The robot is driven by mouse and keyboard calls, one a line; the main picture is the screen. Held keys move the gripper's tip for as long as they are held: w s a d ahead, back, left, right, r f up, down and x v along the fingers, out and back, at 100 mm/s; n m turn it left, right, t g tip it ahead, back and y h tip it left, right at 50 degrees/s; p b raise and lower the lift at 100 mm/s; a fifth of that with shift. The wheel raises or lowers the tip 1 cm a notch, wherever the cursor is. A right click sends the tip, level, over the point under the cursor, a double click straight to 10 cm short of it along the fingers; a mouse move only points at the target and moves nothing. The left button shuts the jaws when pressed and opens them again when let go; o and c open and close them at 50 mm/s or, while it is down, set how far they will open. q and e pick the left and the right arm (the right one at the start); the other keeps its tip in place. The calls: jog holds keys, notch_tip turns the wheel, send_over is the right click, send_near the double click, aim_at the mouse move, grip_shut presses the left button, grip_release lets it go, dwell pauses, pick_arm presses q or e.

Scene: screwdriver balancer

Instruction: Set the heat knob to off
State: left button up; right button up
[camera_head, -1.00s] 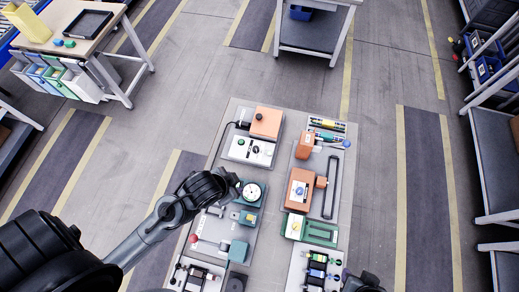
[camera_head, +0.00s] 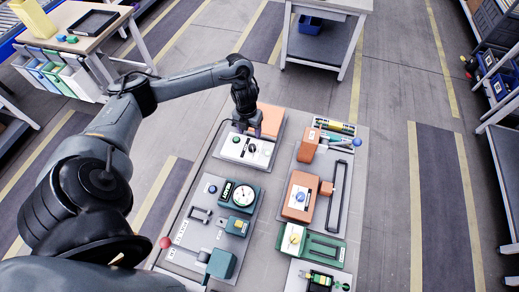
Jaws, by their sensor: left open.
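A white control panel (camera_head: 246,151) lies on the board in front of an orange box (camera_head: 271,121). It carries a black round knob (camera_head: 252,148), a green button (camera_head: 236,139) and a small dark part to the right; I cannot read its labels or tell which mark the knob points at. My left gripper (camera_head: 247,130) is open and points down, just behind the black knob and over the panel's back edge. It hides part of the orange box. I cannot tell whether its fingers touch anything. My right gripper is not in view.
A green gauge box (camera_head: 242,194) and a red-ball lever (camera_head: 166,242) stand nearer on the same board. A second board to the right holds orange units (camera_head: 300,194), a black handle and a green unit (camera_head: 313,245). A workbench (camera_head: 74,41) stands far left.

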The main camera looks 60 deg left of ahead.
aim_at(252, 147)
pick_arm(q)
jog(key=f+b, duration=0.1)
jog(key=f, duration=0.3)
jog(key=f+b, duration=0.1)
jog(key=f, duration=0.3)
jog(key=shift+d+f, duration=0.2)
jog(key=shift+f, duration=0.05)
jog(key=shift+w+f+b, duration=0.1)
jog(key=shift+f+b, duration=0.2)
jog(key=shift+f, duration=0.6)
jog(key=shift+c, duration=0.2)
jog(key=c, duration=1)
